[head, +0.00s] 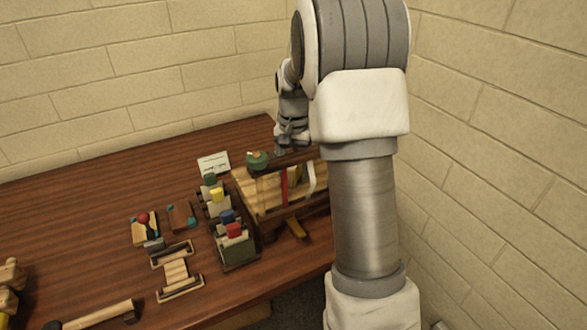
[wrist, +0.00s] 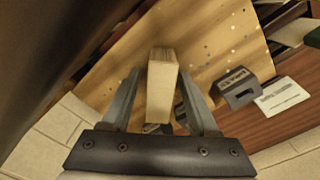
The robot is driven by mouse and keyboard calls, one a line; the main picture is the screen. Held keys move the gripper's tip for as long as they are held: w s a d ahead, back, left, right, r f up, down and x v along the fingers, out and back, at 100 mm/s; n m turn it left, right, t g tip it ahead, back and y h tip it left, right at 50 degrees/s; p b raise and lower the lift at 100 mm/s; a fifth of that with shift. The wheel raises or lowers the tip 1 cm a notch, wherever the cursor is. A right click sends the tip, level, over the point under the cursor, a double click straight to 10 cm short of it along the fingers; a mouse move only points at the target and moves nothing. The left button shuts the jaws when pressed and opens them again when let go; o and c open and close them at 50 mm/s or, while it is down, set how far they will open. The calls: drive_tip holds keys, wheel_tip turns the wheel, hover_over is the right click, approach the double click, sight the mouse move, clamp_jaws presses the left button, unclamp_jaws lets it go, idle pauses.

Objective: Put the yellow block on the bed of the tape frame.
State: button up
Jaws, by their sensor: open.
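A small yellow block (head: 217,194) shows in the head view in a dark holder row, between a green and a blue piece. The tape frame (head: 287,213) stands just right of that row, with a pale wooden bed (head: 270,190) and a red and a white strip standing over it. My gripper (head: 281,150) is above the frame's far side, partly hidden by my arm. In the wrist view my gripper (wrist: 162,85) is open, its fingers either side of a pale tan block-like piece (wrist: 161,85), apart from it. I cannot tell what this piece is.
A red block (head: 234,230) is at the row's near end. Wooden pieces (head: 176,270) lie left.

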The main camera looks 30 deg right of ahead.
wheel_tip(320, 180, up, 12)
drive_tip(key=p, duration=0.2)
drive_tip(key=s+a+r+n+t, duration=0.1)
drive_tip(key=s+a+r+n, duration=0.1)
drive_tip(key=s+a+r, duration=0.35)
drive_tip(key=s+a+n+t+p, duration=0.1)
drive_tip(key=s+a+n+t, duration=0.1)
drive_tip(key=s, duration=0.7)
drive_tip(key=s+a+n+t+p, duration=0.1)
drive_tip(key=s+a+n, duration=0.3)
drive_tip(key=s, duration=0.6)
drive_tip(key=shift+s+a+r+n+t+p, duration=0.2)
drive_tip(key=shift+a+r+n+t+p, duration=0.15)
drive_tip(key=shift+a+t, duration=0.65)
drive_tip(key=shift+a, duration=0.2)
